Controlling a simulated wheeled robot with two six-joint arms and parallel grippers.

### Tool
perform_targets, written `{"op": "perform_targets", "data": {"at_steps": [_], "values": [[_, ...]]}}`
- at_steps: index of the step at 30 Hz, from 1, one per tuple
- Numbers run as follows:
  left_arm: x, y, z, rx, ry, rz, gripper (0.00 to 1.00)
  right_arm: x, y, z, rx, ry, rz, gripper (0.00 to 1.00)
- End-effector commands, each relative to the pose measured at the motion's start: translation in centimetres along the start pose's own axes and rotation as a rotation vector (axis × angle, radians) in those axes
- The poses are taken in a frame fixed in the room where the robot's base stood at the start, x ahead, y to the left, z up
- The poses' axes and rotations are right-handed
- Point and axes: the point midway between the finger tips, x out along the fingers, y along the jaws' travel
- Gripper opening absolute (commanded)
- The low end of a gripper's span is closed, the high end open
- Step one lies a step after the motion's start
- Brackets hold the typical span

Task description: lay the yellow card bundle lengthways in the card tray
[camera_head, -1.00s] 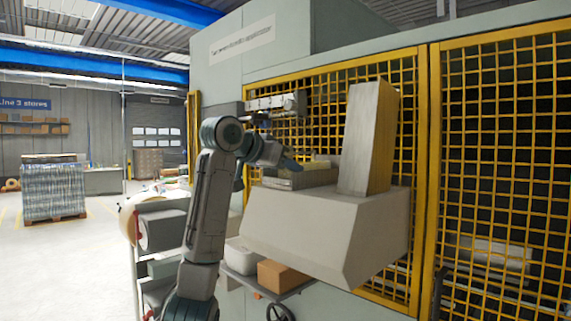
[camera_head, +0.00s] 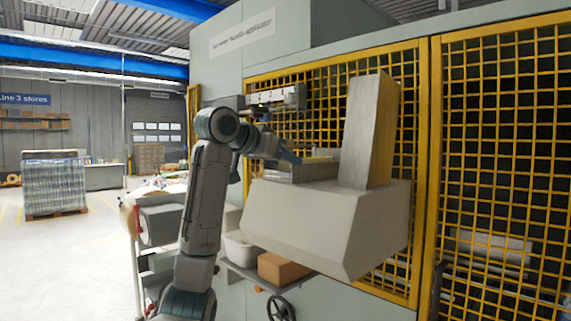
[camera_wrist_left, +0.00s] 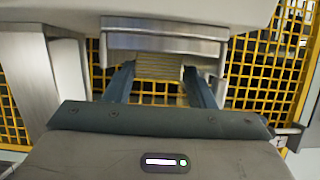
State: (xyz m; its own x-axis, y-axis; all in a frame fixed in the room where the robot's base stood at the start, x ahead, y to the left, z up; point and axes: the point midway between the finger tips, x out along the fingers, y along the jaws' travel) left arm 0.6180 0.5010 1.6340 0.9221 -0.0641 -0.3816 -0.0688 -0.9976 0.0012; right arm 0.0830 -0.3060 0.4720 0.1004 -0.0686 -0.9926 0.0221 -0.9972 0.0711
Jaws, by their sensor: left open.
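My left gripper (camera_head: 292,158) is at the grey metal card tray (camera_head: 300,173) on top of the pale machine housing. It also shows in the left wrist view (camera_wrist_left: 160,72), where its two dark fingers stand apart. A pale yellow, striped block, seemingly the yellow card bundle (camera_wrist_left: 160,66), lies between the fingertips, with its far part hidden by the tray's metal edge (camera_wrist_left: 165,43). I cannot tell whether the fingers touch it. In the head view the bundle is small and partly hidden. My right gripper is not in view.
A tall grey block (camera_head: 369,130) stands on the housing (camera_head: 325,222), right of the tray. Yellow mesh guarding (camera_head: 420,100) is close behind. A cardboard box (camera_head: 282,268) and white bin (camera_head: 238,249) sit below. Open floor lies to the left.

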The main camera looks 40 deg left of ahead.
Motion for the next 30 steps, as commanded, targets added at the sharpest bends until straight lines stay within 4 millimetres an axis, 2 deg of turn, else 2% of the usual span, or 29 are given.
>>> {"op": "perform_targets", "data": {"at_steps": [3,9,15,21,30], "values": [[-2.3,-0.1,0.4,0.001,0.005,-0.003,0.50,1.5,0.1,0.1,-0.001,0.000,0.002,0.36],[-6.8,-0.1,0.3,0.000,0.005,-0.002,0.50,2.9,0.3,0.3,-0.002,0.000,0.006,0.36],[-9.8,-0.1,0.0,-0.001,0.002,-0.002,0.50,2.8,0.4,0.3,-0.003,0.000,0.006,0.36],[-10.8,0.0,0.1,0.000,-0.001,-0.001,0.50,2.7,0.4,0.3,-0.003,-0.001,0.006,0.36],[-10.7,0.0,0.1,0.000,-0.001,-0.001,0.50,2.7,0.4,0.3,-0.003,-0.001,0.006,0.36]]}}
